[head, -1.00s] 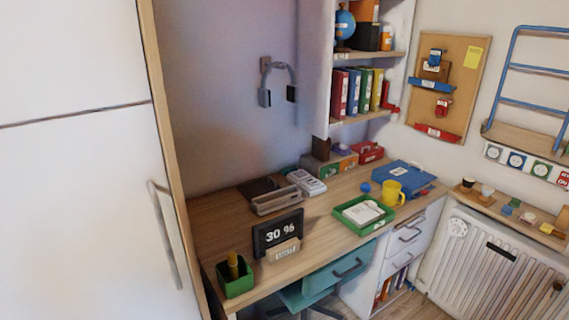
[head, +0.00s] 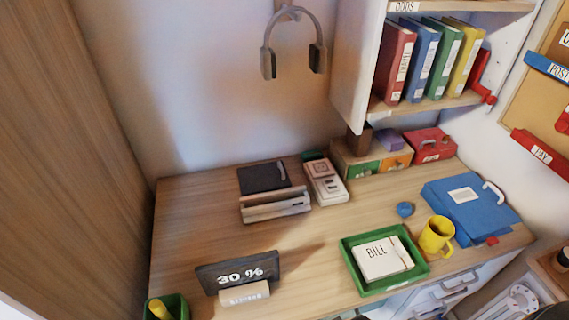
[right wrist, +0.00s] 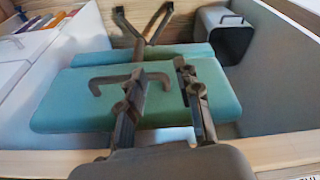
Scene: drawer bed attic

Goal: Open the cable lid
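A dark, nearly square panel (head: 264,177) lies at the back of the desk against the wall, in the head view. It looks like the cable lid and appears to lie flat; a small light strip shows at its right side. A grey slotted holder (head: 275,205) stands right in front of it. In the right wrist view my right gripper (right wrist: 160,82) has its two fingers apart, with nothing held between them. It is over a teal chair (right wrist: 75,105) with a dark handle, away from the panel. My left gripper is in neither current view.
Headphones (head: 292,48) hang above. A shelf unit (head: 360,70) overhangs the back right.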

